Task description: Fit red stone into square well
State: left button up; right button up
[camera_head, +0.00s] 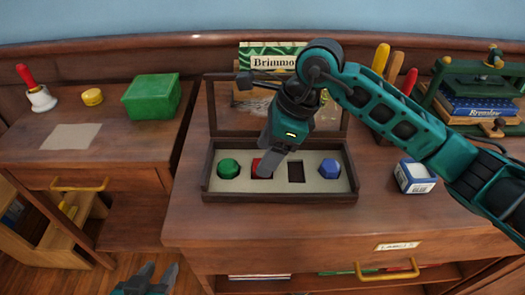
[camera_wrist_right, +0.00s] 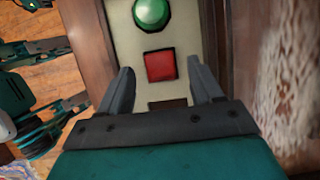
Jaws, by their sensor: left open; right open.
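The red stone (camera_head: 256,166) is square and sits in the tray of a dark wooden box (camera_head: 281,197), partly hidden by my right gripper in the head view. It shows whole in the right wrist view (camera_wrist_right: 160,66), edged in dark; I cannot tell how deep it sits. The square well (camera_head: 296,172) is dark and empty, just right of the red stone; its edge shows in the wrist view (camera_wrist_right: 167,104). My right gripper (camera_head: 266,168) is open above the tray, its fingers either side of the red stone in the wrist view. My left gripper (camera_head: 148,276) is open, low before the desk.
A green stone (camera_head: 228,168) and a blue stone (camera_head: 330,169) sit at the tray's ends. The box lid stands open behind. A small blue-white carton (camera_head: 415,176) lies to the right. A green box (camera_head: 152,97) and a handbell (camera_head: 37,90) stand on the left desk.

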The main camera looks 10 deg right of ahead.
pick_arm(q)
jog(key=shift+s+a+r+p, duration=0.1)
jog(key=shift+a+p, duration=0.2)
jog(key=shift+p, duration=0.15)
pick_arm(e)
jog(key=v, duration=0.9)
jog(key=shift+r, duration=0.35)
pick_arm(q)
jog(key=shift+s, duration=0.1)
pick_arm(e)
jog(key=shift+w+d, duration=0.1)
